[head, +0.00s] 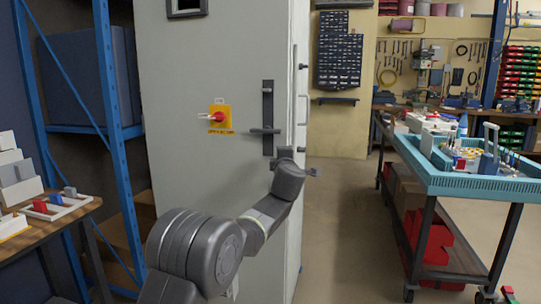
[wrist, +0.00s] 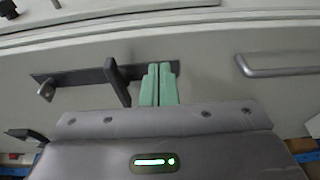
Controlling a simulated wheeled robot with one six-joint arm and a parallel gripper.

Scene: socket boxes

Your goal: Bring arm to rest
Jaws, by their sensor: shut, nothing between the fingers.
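My gripper (wrist: 159,85) shows in the wrist view with its two green fingers pressed together and nothing between them. Its fingertips are in front of the dark handle plate (wrist: 80,77) on the grey cabinet; I cannot tell whether they touch it. In the head view my arm reaches up to the cabinet (head: 180,165), with the wrist just below and right of the black door handle (head: 267,120). The fingers are mostly hidden there behind the wrist. The cabinet door looks closed.
A red switch on a yellow plate (head: 220,118) sits left of the handle. A blue shelf frame (head: 115,130) and a wooden table (head: 50,230) stand at left. A teal-topped cart (head: 470,187) stands at right. The floor (head: 340,230) between cabinet and cart is clear.

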